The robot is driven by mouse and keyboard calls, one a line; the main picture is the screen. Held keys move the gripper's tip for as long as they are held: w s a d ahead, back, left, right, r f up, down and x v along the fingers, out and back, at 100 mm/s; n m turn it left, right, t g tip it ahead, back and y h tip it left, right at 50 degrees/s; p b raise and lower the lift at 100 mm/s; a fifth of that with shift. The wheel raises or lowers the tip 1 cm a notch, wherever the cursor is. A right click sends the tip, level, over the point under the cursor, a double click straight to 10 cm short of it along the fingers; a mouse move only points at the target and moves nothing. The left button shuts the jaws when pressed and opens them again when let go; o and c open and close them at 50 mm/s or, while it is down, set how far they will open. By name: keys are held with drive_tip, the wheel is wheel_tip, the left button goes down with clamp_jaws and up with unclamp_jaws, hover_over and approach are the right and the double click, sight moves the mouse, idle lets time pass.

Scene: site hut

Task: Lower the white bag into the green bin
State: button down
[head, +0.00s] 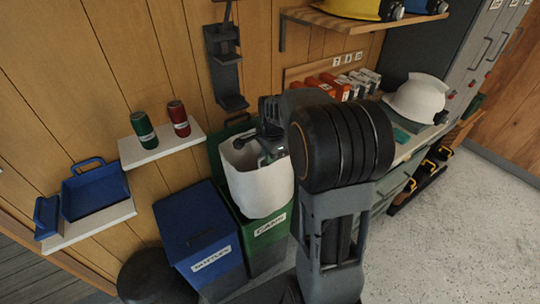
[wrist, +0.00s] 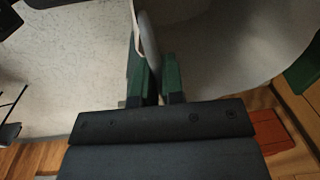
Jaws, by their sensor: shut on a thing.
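The white bag (head: 258,188) hangs upright with its mouth open upward. In the head view it covers the opening and upper front of the green bin (head: 268,250), labelled CANS. Its bottom shows in front of the bin's front face, so it is not down inside; its exact height above the rim is unclear. My gripper (head: 268,142) is at the bag's top edge, partly hidden by my arm. In the wrist view, the green fingers (wrist: 157,82) are closed on the bag's upper edge, and a pale bag wall (wrist: 215,60) spreads beyond them.
A blue bin (head: 200,235) labelled BOTTLES stands directly left of the green bin. A shelf (head: 160,148) with green and red cans is on the wall to the left. A counter with a white helmet (head: 418,98) is at right.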

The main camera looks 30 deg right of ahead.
drive_tip(key=shift+w+f+b, duration=0.1)
drive_tip(key=shift+w+b, duration=0.05)
drive_tip(key=shift+b, duration=0.25)
drive_tip(key=shift+w+a+f+t+b, duration=0.1)
drive_tip(key=shift+w+a+t+b, duration=0.1)
drive_tip(key=shift+w+t+b, duration=0.55)
drive_tip(key=shift+s, duration=0.2)
drive_tip(key=shift+s+b+x, duration=0.25)
drive_tip(key=shift+b+x, duration=0.65)
drive_tip(key=shift+x, duration=0.3)
drive_tip(key=shift+s+b+x, duration=0.25)
drive_tip(key=shift+b+x, duration=0.65)
drive_tip(key=shift+x, duration=0.3)
drive_tip(key=shift+s+b+x, duration=0.3)
drive_tip(key=shift+b+x, duration=0.6)
drive_tip(key=shift+x, duration=0.3)
drive_tip(key=shift+f, duration=0.25)
drive_tip(key=shift+s+b+x, duration=0.25)
drive_tip(key=shift+b+x, duration=0.65)
drive_tip(key=shift+x, duration=0.3)
drive_tip(key=shift+s+b+x, duration=0.25)
drive_tip(key=shift+b+x, duration=0.6)
drive_tip(key=shift+x, duration=0.3)
drive_tip(key=shift+s+b+x, duration=0.25)
drive_tip(key=shift+b+x, duration=0.65)
drive_tip(key=shift+x, duration=0.3)
drive_tip(key=shift+d+f, duration=0.1)
drive_tip(key=shift+f, duration=0.1)
